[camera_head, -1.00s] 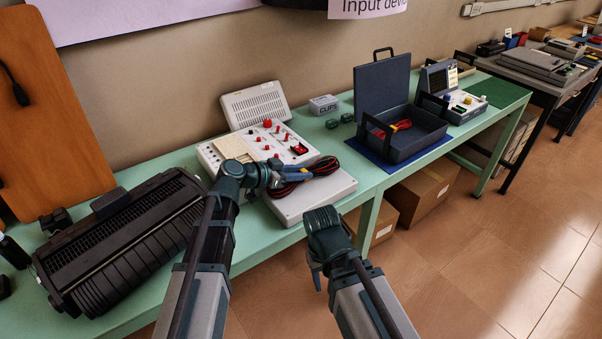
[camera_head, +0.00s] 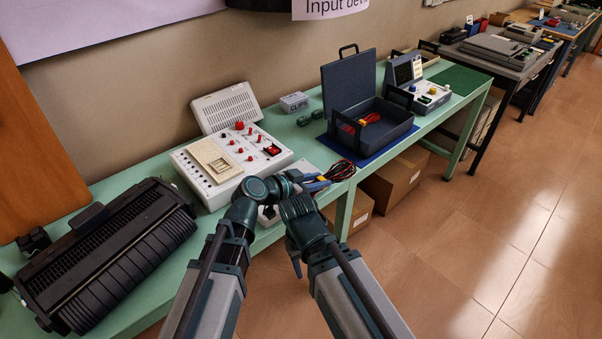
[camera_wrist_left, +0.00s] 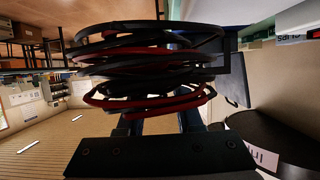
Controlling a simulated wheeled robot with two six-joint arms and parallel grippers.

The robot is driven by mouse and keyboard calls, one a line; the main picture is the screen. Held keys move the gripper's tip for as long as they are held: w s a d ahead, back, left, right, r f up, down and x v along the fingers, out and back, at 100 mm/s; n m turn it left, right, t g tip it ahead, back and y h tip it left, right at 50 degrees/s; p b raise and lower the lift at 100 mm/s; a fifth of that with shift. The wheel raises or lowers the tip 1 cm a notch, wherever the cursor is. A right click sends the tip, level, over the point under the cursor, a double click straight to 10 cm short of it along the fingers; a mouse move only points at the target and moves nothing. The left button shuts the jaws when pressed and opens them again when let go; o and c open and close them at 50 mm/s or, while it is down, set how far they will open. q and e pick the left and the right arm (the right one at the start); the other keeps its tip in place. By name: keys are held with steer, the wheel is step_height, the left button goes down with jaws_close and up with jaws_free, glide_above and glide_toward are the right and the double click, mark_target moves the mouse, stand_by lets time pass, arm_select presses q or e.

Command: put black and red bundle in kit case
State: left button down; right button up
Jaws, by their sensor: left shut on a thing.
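The black and red bundle (camera_head: 340,169) is a coil of cable in my left gripper (camera_head: 318,183). The gripper is shut on it near the table's front edge, beside the white panel. The bundle (camera_wrist_left: 150,70) fills the middle of the left wrist view and hides most of the fingers. The kit case (camera_head: 398,138) is a dark grey case with its lid up, standing on a blue mat to the right of the bundle. A red cable (camera_head: 369,119) lies inside it. My right arm's end (camera_head: 300,215) is in front of the table; its fingers cannot be made out.
A white control panel (camera_head: 215,190) with red knobs stands left of the case. A small CLIPS box (camera_head: 294,101) and green pieces (camera_head: 310,118) lie behind. A blue-grey instrument (camera_head: 425,95) stands right of the case. A black printer-like machine (camera_head: 110,250) is at left.

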arm_select(q)
steer(key=shift+s+d+r, duration=0.1)
steer(key=shift+s+d, duration=0.4)
steer(key=shift+d, duration=0.15)
